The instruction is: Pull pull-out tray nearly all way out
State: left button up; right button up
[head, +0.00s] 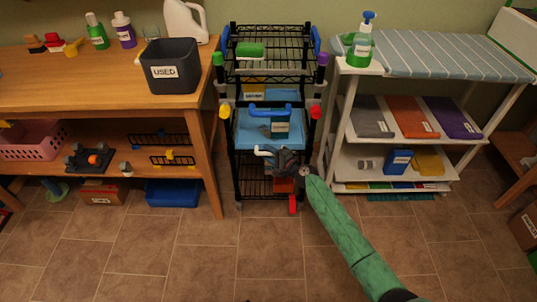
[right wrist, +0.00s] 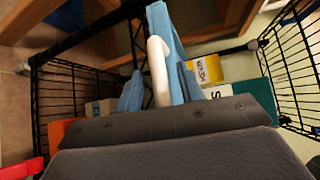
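The wheeled black wire rack (head: 237,175) stands in the middle of the head view. A light-blue tray (head: 246,136) is in it at mid-height, with a small labelled box in it. A white handle (head: 264,151) shows just below the tray's front. My right gripper (head: 284,160) is at this handle, at its right end. In the right wrist view the white handle (right wrist: 158,70) stands in front of the gripper body, beside light-blue parts (right wrist: 167,30). Whether the fingers are closed on it is unclear. My left gripper is not in view.
A blue handle (head: 270,112) is above the tray. A wooden table (head: 90,85) with a grey bin (head: 170,72) stands left, close to the rack. A white shelf unit (head: 343,120) stands right. The tiled floor in front is clear apart from my right arm.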

jog(key=shift+w+a, duration=0.15)
grip_shut()
